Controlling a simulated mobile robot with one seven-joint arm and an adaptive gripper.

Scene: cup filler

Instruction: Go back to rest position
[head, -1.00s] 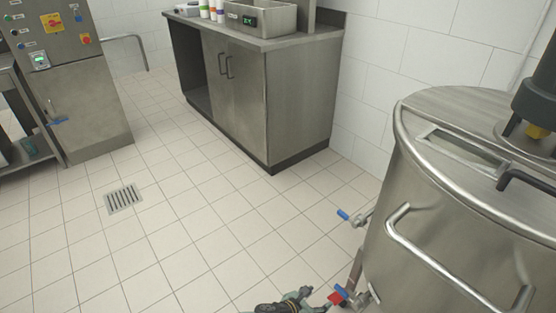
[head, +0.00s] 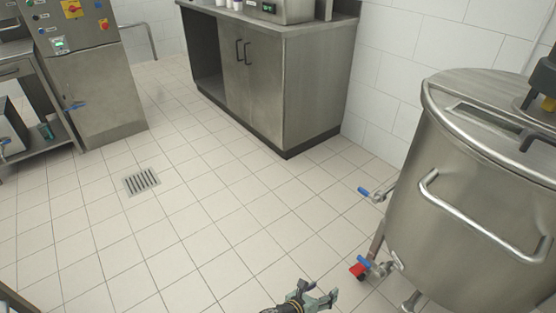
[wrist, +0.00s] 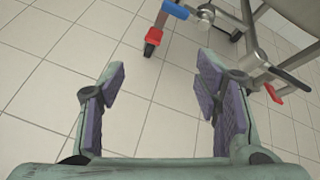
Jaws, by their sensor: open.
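My gripper (head: 318,296) shows at the bottom of the head view, in front of the steel tank and over the tiled floor. In the wrist view my gripper (wrist: 165,100) is open, with its two purple-padded fingers apart. Nothing is between them but floor tiles. The gripper is apart from the tank's valves.
A steel cabinet (head: 270,90) is at the back, a control cabinet (head: 90,90) at the left. The floor (head: 215,200) between is clear, with a drain (head: 141,180).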

